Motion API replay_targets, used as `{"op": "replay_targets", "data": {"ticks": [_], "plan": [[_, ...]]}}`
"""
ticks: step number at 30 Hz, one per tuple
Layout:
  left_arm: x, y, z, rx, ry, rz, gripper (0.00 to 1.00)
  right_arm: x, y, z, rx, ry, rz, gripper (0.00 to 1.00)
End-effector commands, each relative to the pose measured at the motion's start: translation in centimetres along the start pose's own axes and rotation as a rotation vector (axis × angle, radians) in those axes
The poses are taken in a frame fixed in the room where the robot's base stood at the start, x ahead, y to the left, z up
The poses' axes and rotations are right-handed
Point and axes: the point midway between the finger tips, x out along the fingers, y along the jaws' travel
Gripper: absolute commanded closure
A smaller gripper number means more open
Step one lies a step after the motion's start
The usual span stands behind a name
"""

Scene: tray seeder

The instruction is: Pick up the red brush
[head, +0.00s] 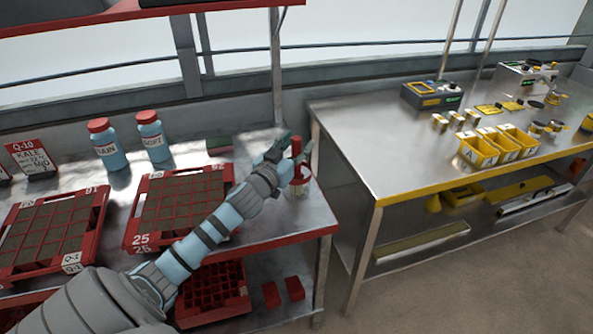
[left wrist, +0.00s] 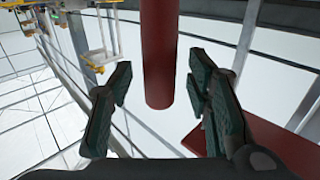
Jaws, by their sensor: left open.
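The red brush (head: 297,172) stands upright near the right end of the red-edged bench, its pale bristle end down. My left gripper (head: 294,148) is open at its upper part, with the red handle between the fingers. In the left wrist view, the red handle (left wrist: 160,55) shows between the two open dark finger pads (left wrist: 160,88), with a gap on each side. Part of the brush is hidden by the gripper. My right gripper is in neither view.
Red seed trays (head: 128,222) filled with soil and two blue bottles (head: 150,138) stand left of my arm. A green-topped block (head: 219,144) lies behind it. A red shelf (head: 150,20) hangs above. A steel table (head: 350,135) with yellow bins (head: 478,152) stands to the right.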

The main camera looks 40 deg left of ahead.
Motion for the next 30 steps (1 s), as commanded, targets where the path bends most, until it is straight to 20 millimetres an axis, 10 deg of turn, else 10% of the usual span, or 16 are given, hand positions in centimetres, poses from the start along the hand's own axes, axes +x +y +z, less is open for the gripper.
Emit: {"op": "replay_targets", "data": {"ticks": [6, 15, 30], "plan": [[0.3, 0.1, 0.0, 0.003, 0.0, 0.002, 0.55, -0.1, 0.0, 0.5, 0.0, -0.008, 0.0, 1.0], [0.3, 0.1, 0.0, 0.003, 0.0, 0.001, 1.0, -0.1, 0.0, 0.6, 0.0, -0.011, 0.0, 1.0], [0.3, 0.1, -3.2, 0.004, 0.002, 0.002, 1.0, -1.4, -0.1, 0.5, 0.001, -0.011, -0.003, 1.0]]}}
